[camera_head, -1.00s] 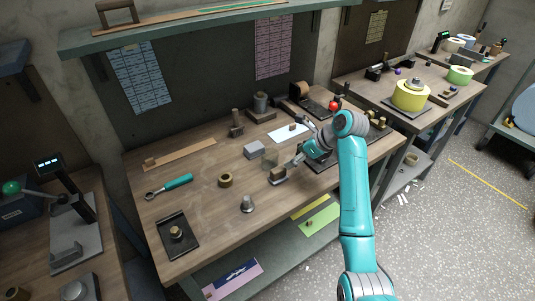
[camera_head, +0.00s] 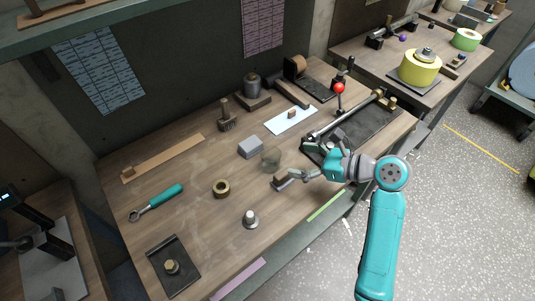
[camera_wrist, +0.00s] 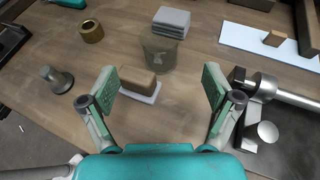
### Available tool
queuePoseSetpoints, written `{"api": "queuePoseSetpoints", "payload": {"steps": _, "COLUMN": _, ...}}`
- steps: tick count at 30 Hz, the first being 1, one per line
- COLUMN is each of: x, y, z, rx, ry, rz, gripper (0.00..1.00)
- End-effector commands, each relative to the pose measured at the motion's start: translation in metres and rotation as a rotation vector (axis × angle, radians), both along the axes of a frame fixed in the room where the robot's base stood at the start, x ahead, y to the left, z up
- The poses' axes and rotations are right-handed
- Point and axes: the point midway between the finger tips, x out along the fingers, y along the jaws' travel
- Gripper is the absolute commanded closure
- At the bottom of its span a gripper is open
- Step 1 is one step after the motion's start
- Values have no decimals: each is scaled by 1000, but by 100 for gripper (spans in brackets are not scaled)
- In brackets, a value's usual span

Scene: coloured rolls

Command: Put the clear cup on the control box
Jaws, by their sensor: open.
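The clear cup (camera_head: 271,158) stands on the wooden table and looks see-through and empty. It also shows in the wrist view (camera_wrist: 159,55), ahead of my fingers. The control box (camera_head: 251,147), a small grey block, sits just behind the cup; in the wrist view its grey top (camera_wrist: 171,20) shows beyond the cup's rim. My gripper (camera_head: 300,176) is at the table's front side, to the right of the cup and apart from it. In the wrist view my gripper (camera_wrist: 160,90) has its two green-padded fingers wide apart with nothing held.
A wooden block on a pale base (camera_wrist: 138,84) lies between my fingers and the cup. A brass ring (camera_head: 221,188) and a metal weight (camera_head: 250,218) stand to the left. A dark fixture with a metal rod (camera_head: 350,125) lies to the right.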

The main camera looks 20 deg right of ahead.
Motion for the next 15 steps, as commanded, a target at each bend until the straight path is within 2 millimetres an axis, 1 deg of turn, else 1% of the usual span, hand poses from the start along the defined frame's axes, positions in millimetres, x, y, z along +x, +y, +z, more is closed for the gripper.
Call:
{"api": "queuePoseSetpoints", "payload": {"steps": 1, "x": 5, "y": 6, "z": -3, "rx": 1, "ry": 1, "rz": 5, "gripper": 11}}
{"api": "queuePoseSetpoints", "payload": {"steps": 6, "x": 23, "y": 21, "z": -12, "rx": 0, "ry": 1, "rz": 5, "gripper": 11}}
{"api": "queuePoseSetpoints", "payload": {"steps": 15, "x": 39, "y": 34, "z": -21, "rx": -1, "ry": 2, "rz": 3, "gripper": 11}}
